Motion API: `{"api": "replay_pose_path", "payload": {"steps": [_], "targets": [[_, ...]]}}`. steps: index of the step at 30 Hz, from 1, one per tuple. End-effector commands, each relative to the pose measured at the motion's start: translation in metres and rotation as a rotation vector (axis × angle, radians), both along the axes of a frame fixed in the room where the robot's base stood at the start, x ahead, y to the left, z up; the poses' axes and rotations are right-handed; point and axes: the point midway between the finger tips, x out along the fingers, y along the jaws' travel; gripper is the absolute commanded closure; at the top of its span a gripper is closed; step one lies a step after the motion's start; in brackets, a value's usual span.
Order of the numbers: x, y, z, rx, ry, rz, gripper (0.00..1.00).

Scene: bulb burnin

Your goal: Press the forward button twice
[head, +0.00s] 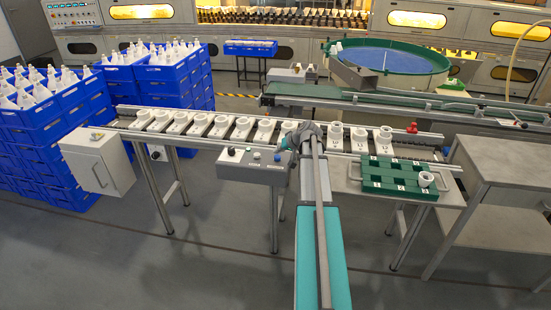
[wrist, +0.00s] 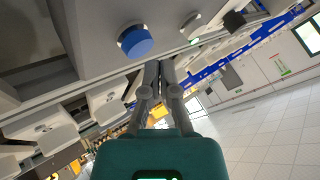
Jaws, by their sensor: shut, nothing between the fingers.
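A grey control box (head: 252,167) sits at the front edge of the conveyor. It carries a black knob (head: 231,151), a small pale button (head: 256,155) and a blue button (head: 278,157). The wrist view shows the blue button (wrist: 135,41) large, with the pale button (wrist: 190,24) and black knob (wrist: 234,20) farther right. I cannot read which one is marked forward. My gripper (wrist: 160,65) is shut and empty, its fingertips beside the blue button and apart from it in the picture. In the head view my arm hides most of the gripper near the box's right end.
A conveyor (head: 200,138) with a row of white holders runs behind the box. A green numbered tray (head: 393,190) holding one white piece lies to the right. Blue crates (head: 55,125) are stacked at left; a grey table (head: 500,165) stands at right.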

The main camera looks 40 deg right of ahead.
Motion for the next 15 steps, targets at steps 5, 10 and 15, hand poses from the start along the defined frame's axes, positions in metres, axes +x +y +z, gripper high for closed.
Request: {"api": "replay_pose_path", "payload": {"steps": [5,10,15], "targets": [[0.0,0.0,0.008,0.0,0.0,0.0,1.0],[0.0,0.0,0.021,0.0,0.0,0.0,1.0],[0.0,0.0,0.032,0.0,0.0,0.0,1.0]]}}
